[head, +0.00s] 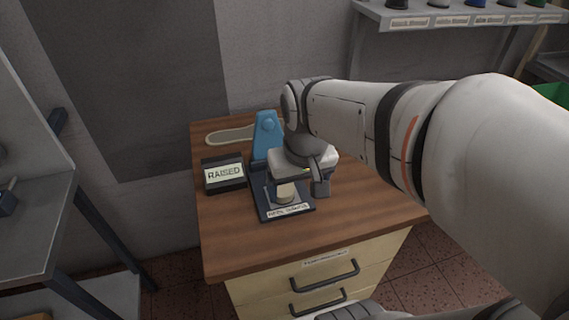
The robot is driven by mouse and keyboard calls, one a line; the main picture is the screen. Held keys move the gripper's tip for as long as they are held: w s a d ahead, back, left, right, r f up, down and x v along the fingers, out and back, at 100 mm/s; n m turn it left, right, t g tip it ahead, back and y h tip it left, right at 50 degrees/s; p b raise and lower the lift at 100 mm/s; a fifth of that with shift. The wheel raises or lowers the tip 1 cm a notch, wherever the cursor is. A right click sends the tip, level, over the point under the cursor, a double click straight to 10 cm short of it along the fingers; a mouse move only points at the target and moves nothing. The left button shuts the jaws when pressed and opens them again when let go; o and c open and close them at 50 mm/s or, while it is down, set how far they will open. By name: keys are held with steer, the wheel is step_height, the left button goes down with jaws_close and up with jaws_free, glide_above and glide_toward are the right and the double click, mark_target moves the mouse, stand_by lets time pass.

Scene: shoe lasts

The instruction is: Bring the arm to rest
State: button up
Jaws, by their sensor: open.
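My arm reaches in from the right over a wooden bench top (235,245). My gripper (302,188) points down at the front of a small dark-based device (270,211) with a blue upright (266,135). The gripper is open. A pale, short cylindrical piece (286,191) stands on the device's base, just below and beside the gripper. I cannot tell whether the fingers touch it. The gripper hides part of the device.
A dark box with a display reading "RAISED" (224,174) stands left of the device. A flat sole-shaped piece (230,135) lies behind. A labelled shelf (455,17) hangs at upper right, and a grey rack (35,220) stands at left. The bench's front left is clear.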

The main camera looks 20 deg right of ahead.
steer(key=s, duration=0.1)
steer(key=s+f, duration=0.1)
steer(key=s, duration=0.1)
steer(key=shift+a+f+t, duration=0.1)
steer(key=shift+f+t, duration=0.15)
steer(key=shift+t, duration=0.05)
steer(key=shift+s+r+p, duration=0.1)
steer(key=shift+r+p, duration=0.5)
steer(key=shift+r, duration=0.05)
